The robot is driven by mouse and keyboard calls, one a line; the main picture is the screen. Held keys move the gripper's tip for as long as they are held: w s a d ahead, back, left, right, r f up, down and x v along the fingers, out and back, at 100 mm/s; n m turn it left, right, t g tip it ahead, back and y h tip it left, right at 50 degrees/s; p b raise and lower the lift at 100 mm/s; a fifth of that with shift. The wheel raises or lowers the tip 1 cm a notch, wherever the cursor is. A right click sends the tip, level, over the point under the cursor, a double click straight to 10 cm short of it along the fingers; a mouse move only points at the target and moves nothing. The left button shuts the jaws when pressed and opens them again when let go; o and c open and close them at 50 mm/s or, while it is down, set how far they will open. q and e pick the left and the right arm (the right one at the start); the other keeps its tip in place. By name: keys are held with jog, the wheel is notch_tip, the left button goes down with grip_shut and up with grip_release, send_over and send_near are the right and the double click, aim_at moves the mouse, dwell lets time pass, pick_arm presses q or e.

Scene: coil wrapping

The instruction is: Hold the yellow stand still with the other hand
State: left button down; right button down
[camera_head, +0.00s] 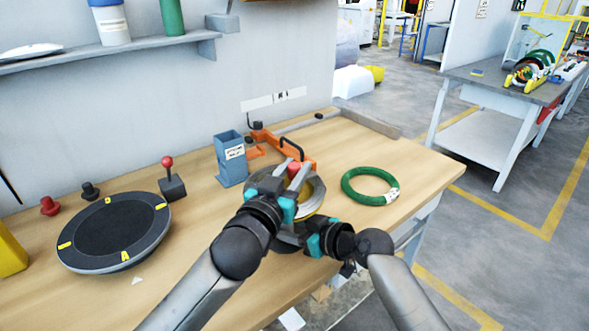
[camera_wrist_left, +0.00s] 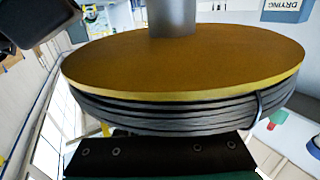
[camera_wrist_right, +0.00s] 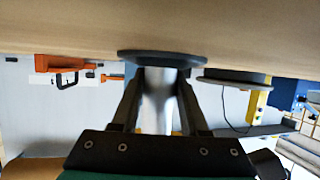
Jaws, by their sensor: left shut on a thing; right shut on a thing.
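The yellow stand shows in the left wrist view as a yellow disc (camera_wrist_left: 190,62) with a grey post through it. A dark grey coil (camera_wrist_left: 180,108), with a tie around it, lies against the disc. In the head view the disc (camera_head: 316,193) is partly covered by my arms. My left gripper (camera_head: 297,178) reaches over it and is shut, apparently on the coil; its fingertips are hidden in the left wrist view. My right gripper (camera_wrist_right: 158,88) is shut on the stand's silver post (camera_wrist_right: 158,105), close to a dark round flange (camera_wrist_right: 162,56).
A green ring coil (camera_head: 370,186) lies to the right on the table (camera_head: 420,172). A blue box (camera_head: 231,160) and an orange clamp tool (camera_head: 285,145) stand behind. A black turntable (camera_head: 115,233) and a red-knobbed lever (camera_head: 171,180) are at left.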

pick_arm(q)
jog(key=shift+f, duration=0.1)
pick_arm(e)
jog(key=shift+w+r, duration=0.1)
jog(key=shift+r, duration=0.1)
pick_arm(q)
jog(key=c, duration=0.6)
grip_release()
jog(key=v, duration=1.2)
pick_arm(e)
jog(key=c, duration=0.9)
grip_release()
jog(key=o, duration=0.6)
jog(key=shift+f, duration=0.15)
jog(key=shift+c, duration=0.2)
